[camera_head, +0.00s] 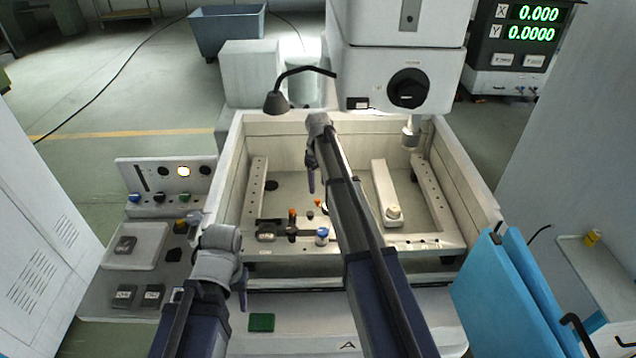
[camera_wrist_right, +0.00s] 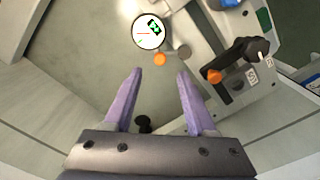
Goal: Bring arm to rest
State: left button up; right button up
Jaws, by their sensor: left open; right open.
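My right arm (camera_head: 360,240) reaches from the bottom of the head view over the machine's open tank. Its gripper (camera_head: 311,185) points down inside the tank, near the back. In the right wrist view the right gripper (camera_wrist_right: 159,85) shows two purple fingers spread apart with nothing between them. My left arm (camera_head: 185,325) is bent low at the tank's front left. Its gripper (camera_head: 242,290) points down over the front ledge; a finger shows, and nothing is seen held in it.
The tank (camera_head: 270,125) has raised walls around my right gripper. A dial gauge (camera_wrist_right: 149,32) with an orange knob (camera_wrist_right: 160,59) lies close ahead of the right fingers. A clamp block (camera_head: 267,231) sits on the front rail. The machine head (camera_head: 395,75) hangs behind. Blue panels (camera_head: 510,290) stand right.

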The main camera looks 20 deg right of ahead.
jog(key=shift+r, duration=0.55)
pick_arm(q)
jog(key=shift+r, duration=0.5)
pick_arm(e)
jog(key=shift+f, duration=0.1)
jog(key=shift+s, duration=0.1)
jog(key=s+a+m, duration=0.3)
jog(key=s+a, duration=0.2)
jog(key=s, duration=0.9)
jog(key=s+a+m, duration=0.2)
jog(key=s+a, duration=0.2)
jog(key=s, duration=1)
pick_arm(q)
notch_tip(320, 180, down, 13)
jog(key=b, duration=1.2)
jog(key=shift+b, duration=0.35)
pick_arm(e)
jog(key=s+a+f+n+h, duration=0.1)
jog(key=s+a+f+n, duration=0.2)
jog(key=s+a+f, duration=0.3)
jog(key=a+f, duration=0.5)
jog(key=f, duration=0.1)
jog(key=shift+f, duration=0.4)
